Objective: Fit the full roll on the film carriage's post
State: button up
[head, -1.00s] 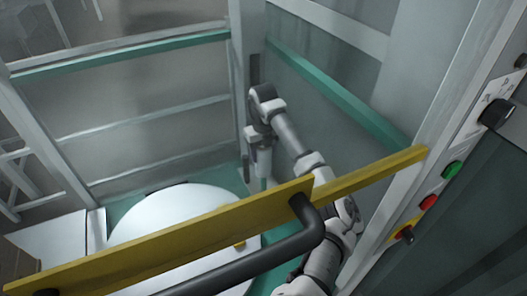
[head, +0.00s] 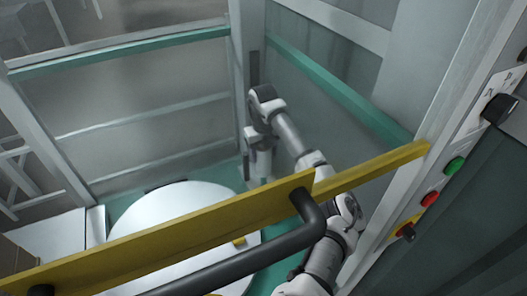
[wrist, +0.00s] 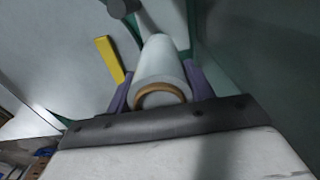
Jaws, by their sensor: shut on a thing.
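The full roll (wrist: 163,62) is a pale cylinder with a brown core ring at its near end in the wrist view. My gripper (wrist: 160,80) is shut on it, with a purple finger on each side. The roll is hard to make out there, pale against my gripper. I cannot clearly tell the film carriage or its post; a grey rounded part (wrist: 122,8) shows beyond the roll in the wrist view.
Green-railed fence panels (head: 120,52) enclose the area; a button panel (head: 440,190) stands right.

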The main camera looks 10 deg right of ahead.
jog(key=shift+f+b, duration=0.8)
jog(key=shift+f, duration=0.75)
jog(key=shift+f, duration=0.15)
jog(key=shift+f+b, duration=1)
jog(key=shift+f, duration=0.6)
jog(key=shift+f, duration=0.15)
jog(key=shift+f+b, duration=0.8)
jog(key=shift+f, duration=0.55)
jog(key=o, duration=1)
